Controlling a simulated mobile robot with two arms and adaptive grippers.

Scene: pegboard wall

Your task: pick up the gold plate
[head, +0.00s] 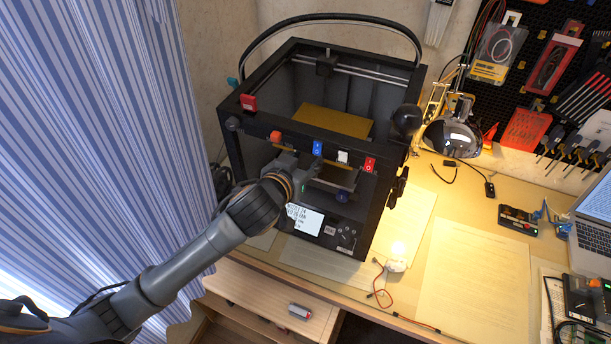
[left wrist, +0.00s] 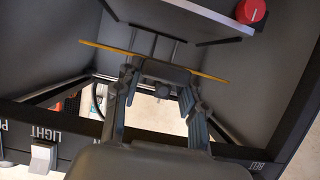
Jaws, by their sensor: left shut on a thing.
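The gold plate (head: 333,121) is a flat sheet inside the black 3D printer (head: 376,200), seen through its open top in the head view. In the left wrist view the plate (left wrist: 208,76) shows edge-on as a thin gold line, slightly tilted in the picture. My left gripper (head: 318,172) reaches through the printer's front opening. My right gripper is in neither view.
The printer's frame and front panel closely surround my left arm. A laptop (head: 592,225) stands at the far right. A striped curtain (head: 110,130) hangs at left.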

